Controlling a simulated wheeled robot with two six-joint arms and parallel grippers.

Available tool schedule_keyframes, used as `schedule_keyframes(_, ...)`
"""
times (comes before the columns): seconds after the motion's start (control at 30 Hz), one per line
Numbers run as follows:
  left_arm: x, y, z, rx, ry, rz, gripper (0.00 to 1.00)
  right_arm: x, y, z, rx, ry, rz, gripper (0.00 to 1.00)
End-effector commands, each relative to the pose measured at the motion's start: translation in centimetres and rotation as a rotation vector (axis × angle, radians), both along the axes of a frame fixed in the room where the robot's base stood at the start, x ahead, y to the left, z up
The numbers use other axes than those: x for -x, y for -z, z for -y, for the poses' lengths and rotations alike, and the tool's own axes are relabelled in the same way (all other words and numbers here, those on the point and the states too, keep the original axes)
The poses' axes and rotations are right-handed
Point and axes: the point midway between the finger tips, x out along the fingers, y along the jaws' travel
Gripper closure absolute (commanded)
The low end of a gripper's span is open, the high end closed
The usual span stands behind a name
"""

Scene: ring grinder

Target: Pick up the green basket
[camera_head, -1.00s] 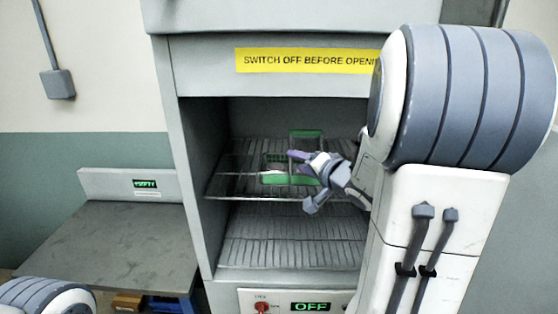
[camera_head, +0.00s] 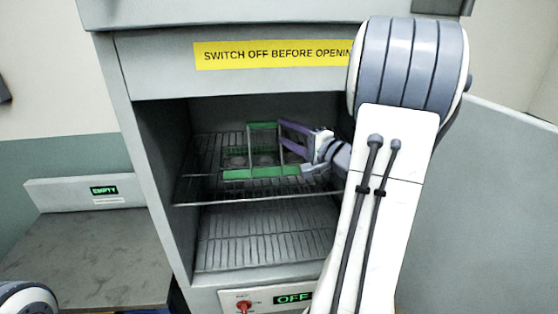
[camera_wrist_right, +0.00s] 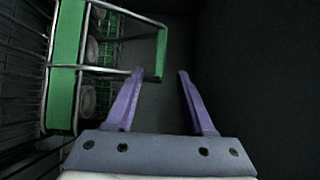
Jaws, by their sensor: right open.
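The green basket (camera_head: 258,173), a wire frame with green bars, stands on the upper wire shelf inside the open grey cabinet. Its raised handle has a green top bar (camera_wrist_right: 161,54). Pale round items sit inside it, partly hidden by the wires. My right gripper (camera_head: 284,138) is open with purple fingers at the basket's right side, near the handle. In the right wrist view, the handle bar lies just beyond the gap between the fingertips (camera_wrist_right: 160,72), and the basket body is at the left. Contact cannot be told. My left gripper is out of view.
The wire shelf (camera_head: 196,190) has a front rail, with a lower ribbed rack (camera_head: 255,240) beneath. Cabinet walls close in on both sides. The control panel display (camera_head: 292,298) reads OFF. A clear side table (camera_head: 85,255) at the left has an EMPTY sign (camera_head: 104,190).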

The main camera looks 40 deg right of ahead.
Motion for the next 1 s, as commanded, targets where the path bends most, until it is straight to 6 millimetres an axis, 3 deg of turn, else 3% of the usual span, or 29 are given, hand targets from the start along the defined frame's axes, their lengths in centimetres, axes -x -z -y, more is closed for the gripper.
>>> schedule_keyframes(0.3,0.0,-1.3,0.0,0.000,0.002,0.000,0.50,-4.2,0.0,-0.3,-0.001,-0.002,-0.002,0.45)
schedule_keyframes(0.57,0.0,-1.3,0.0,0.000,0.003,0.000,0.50,-4.4,0.1,-0.2,0.000,0.002,-0.001,0.45)
schedule_keyframes(0.7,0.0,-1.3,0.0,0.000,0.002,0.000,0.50,-4.4,0.0,-0.1,0.000,0.002,-0.001,0.96)
schedule_keyframes(0.73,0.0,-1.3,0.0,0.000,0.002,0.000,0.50,-4.4,0.0,-0.1,0.000,0.003,-0.001,1.00)
schedule_keyframes(1.0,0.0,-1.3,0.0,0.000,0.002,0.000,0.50,-4.3,0.0,-0.1,0.000,0.003,0.000,1.00)
